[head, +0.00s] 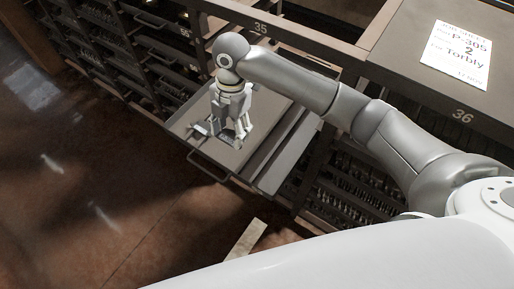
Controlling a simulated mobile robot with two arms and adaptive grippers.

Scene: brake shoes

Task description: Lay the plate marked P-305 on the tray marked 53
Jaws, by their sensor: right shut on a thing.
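My right gripper (222,135) points down over an open, pulled-out tray (262,108). It is shut on a small grey metal piece (201,129) low at its fingertips. The piece is partly hidden by the fingers, and I cannot read any marking on it. I cannot tell whether it touches the tray floor. The number on this open tray does not show. My left gripper is not in view.
The dark cabinet (305,40) bears the numbers 35 and 36 along its top edge. Racks of dark parts (350,205) fill its bays, and one shelf at upper left is marked 55. The brown floor (90,200) at left is clear. A pale strip (245,239) lies near the bottom.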

